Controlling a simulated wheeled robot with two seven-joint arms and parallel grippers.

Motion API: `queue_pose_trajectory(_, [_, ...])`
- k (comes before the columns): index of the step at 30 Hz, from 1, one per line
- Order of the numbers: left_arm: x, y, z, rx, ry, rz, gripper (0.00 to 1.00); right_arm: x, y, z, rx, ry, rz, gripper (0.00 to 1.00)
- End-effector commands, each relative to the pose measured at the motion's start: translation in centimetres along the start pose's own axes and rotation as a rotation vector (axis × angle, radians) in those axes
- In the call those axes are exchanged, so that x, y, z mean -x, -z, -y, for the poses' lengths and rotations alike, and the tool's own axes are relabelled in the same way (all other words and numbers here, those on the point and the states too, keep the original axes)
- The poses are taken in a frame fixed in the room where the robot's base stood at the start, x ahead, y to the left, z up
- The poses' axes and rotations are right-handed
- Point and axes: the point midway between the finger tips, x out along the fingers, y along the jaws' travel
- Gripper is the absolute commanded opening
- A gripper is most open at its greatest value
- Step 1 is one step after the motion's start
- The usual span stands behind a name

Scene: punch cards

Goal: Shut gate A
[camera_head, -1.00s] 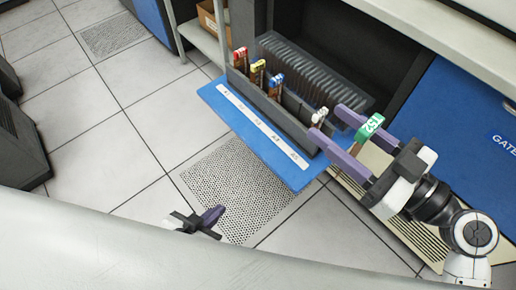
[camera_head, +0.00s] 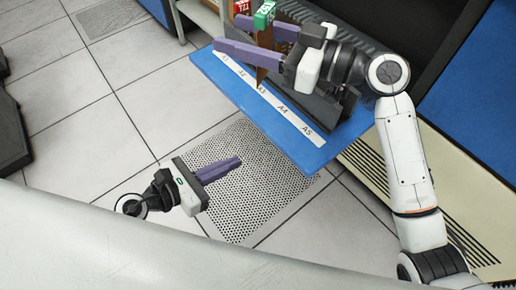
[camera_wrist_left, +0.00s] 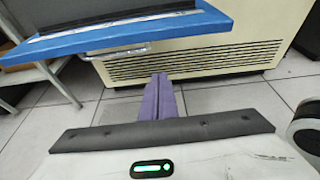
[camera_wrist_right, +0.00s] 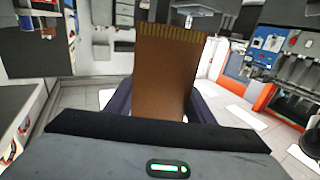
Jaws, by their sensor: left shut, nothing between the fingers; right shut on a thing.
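The lowered blue flap (camera_head: 225,72) with a white strip marked A1 to A5 stands open and flat below the cabinet; I take it for gate A. Its edge (camera_wrist_left: 185,42) shows above my left gripper in the left wrist view, with a metal handle (camera_wrist_left: 116,51) underneath. My left gripper (camera_head: 239,162) is shut and empty, low in front of the flap; its fingers (camera_wrist_left: 162,78) touch nothing. My right gripper (camera_head: 228,34) is shut on a brown card (camera_wrist_right: 165,70) with a green tag (camera_head: 264,14), above the flap and card rack. My right arm hides most of the rack.
A red-tagged card (camera_head: 241,6) stands behind my right fingers. A cream vented panel (camera_head: 375,180) is below and right of the flap. A blue panel (camera_head: 480,130) is at right.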

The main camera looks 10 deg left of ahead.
Motion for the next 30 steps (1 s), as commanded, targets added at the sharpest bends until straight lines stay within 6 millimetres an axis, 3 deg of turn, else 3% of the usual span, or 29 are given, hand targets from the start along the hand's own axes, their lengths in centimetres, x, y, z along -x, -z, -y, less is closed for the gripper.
queue_pose_trajectory(5, [-1.8, -0.1, 0.0, -0.022, 0.002, -0.001, 0.00, -0.1, 0.4, 0.0, 0.000, 0.002, -0.001, 0.27])
queue_pose_trajectory(17, [-10.2, 0.1, 0.1, -0.015, 0.002, 0.000, 0.00, -0.1, -0.5, 0.0, 0.000, 0.001, -0.001, 0.27])
queue_pose_trajectory(21, [-9.0, -2.5, 0.1, -0.017, 0.002, -0.002, 0.00, -0.1, 1.4, 0.0, 0.001, 0.001, -0.001, 0.27])
queue_pose_trajectory(30, [-8.6, -3.7, 0.1, -0.017, 0.002, -0.004, 0.00, -0.1, 1.7, 0.0, 0.000, 0.001, -0.001, 0.27])
